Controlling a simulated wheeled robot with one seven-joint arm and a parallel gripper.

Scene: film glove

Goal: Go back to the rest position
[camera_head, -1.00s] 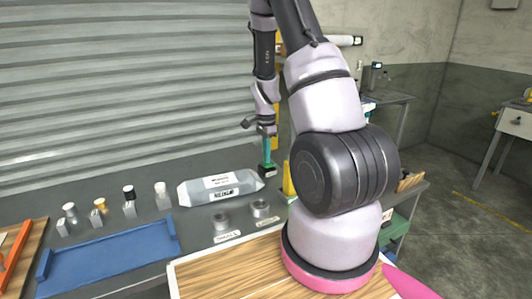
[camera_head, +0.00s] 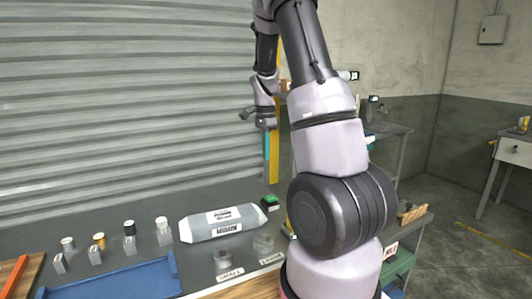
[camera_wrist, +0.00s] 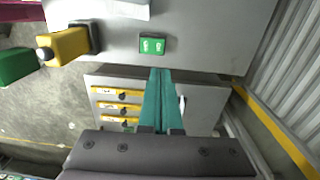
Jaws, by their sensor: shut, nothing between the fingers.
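My gripper (camera_head: 267,152) hangs in the air above the back of the grey bench in the head view, its teal fingers pointing down. In the wrist view its two teal fingers (camera_wrist: 160,72) are together with nothing between them. A small dark box with a green top (camera_head: 270,202) sits on the bench below the fingers, apart from them. The green top also shows in the wrist view (camera_wrist: 152,45), beyond the fingertips. My arm's large links cover the right part of the bench in the head view.
A pale labelled packet (camera_head: 222,223) lies on the bench. Two grey round pieces (camera_head: 222,259) stand by labels in front of it. Several small capped items (camera_head: 129,233) stand left, behind a blue tray (camera_head: 110,280). A corrugated shutter (camera_head: 120,100) closes off the back.

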